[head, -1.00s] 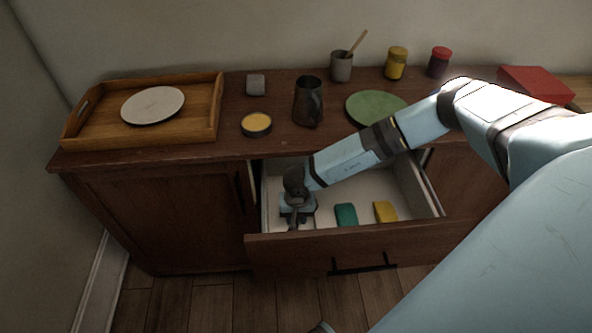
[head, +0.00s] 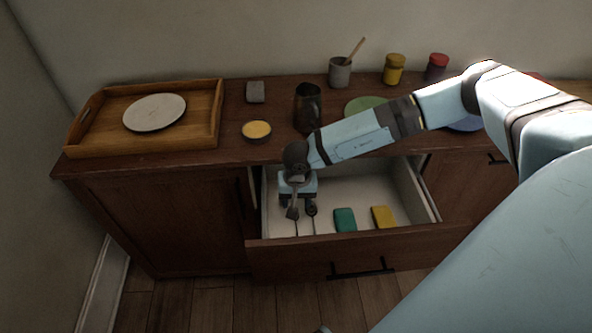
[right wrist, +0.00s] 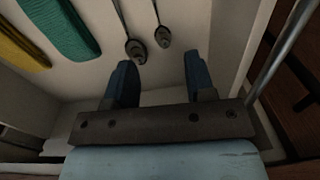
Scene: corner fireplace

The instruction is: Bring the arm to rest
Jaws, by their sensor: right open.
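My right arm reaches in from the right over the cabinet. Its gripper (head: 298,203) points down over the left part of the open drawer (head: 400,242). In the right wrist view the jaws (right wrist: 160,70) are apart with nothing between them. Two spoons (right wrist: 134,46) lie on the drawer floor beyond the fingertips, apart from them in that view. In the head view their bowls show close below the gripper. My left gripper is not in view.
The drawer also holds a green block (head: 345,220) and a yellow block (head: 383,217). The forearm passes over a green plate (head: 362,104).

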